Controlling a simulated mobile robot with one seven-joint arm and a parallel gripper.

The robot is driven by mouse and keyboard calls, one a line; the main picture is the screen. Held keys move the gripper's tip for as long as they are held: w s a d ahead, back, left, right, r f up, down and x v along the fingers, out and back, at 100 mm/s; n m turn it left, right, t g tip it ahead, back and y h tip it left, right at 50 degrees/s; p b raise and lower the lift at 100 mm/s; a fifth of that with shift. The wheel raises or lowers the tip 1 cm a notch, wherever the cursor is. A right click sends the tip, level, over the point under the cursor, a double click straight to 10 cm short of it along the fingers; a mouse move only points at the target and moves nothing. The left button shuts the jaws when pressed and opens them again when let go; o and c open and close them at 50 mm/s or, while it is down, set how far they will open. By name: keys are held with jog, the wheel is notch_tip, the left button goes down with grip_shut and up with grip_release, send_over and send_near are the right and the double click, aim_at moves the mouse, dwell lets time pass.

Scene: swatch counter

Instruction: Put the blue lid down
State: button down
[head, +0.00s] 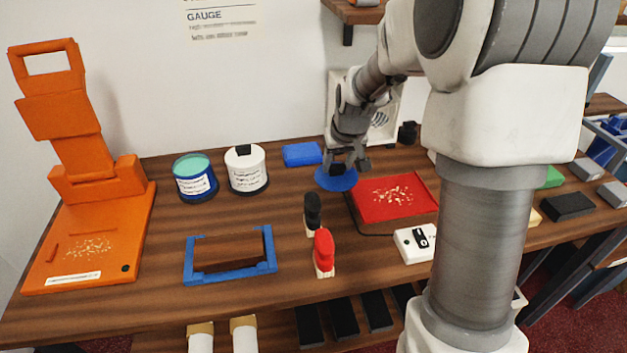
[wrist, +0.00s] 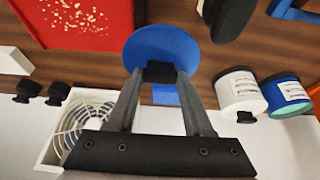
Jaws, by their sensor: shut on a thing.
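The blue lid (head: 338,181) is a flat round disc with a small black knob (wrist: 160,72) on top. My gripper (head: 340,167) is shut on that knob, above the back middle of the wooden counter. In the wrist view the blue lid (wrist: 163,48) lies just past my fingertips, and my fingers close on the black knob. In the head view the lid looks roughly level, near the left edge of the red mat. I cannot tell whether its underside touches the counter.
The red mat (head: 385,208) is right of the lid. A blue block (head: 302,154), a white tin (head: 246,170) and an open blue tin (head: 195,178) stand left. A black-handled and a red-handled thing (head: 323,252) stand in front. Bare counter (head: 275,205) lies front-left of the lid.

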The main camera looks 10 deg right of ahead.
jog(key=w+a+f, duration=0.1)
jog(key=w, duration=0.1)
jog(key=w+a+f, duration=0.3)
jog(key=w+f, duration=0.1)
jog(key=w, duration=0.1)
jog(key=shift+w+a, duration=0.1)
jog(key=shift+a, duration=0.2)
jog(key=shift+f+b, duration=0.45)
jog(key=shift+f, duration=1.6)
jog(key=shift+f, duration=0.1)
jog(key=shift+f, duration=0.2)
jog(key=shift+c, duration=1.5)
grip_release()
jog(key=shift+r, duration=0.1)
jog(key=shift+r, duration=0.1)
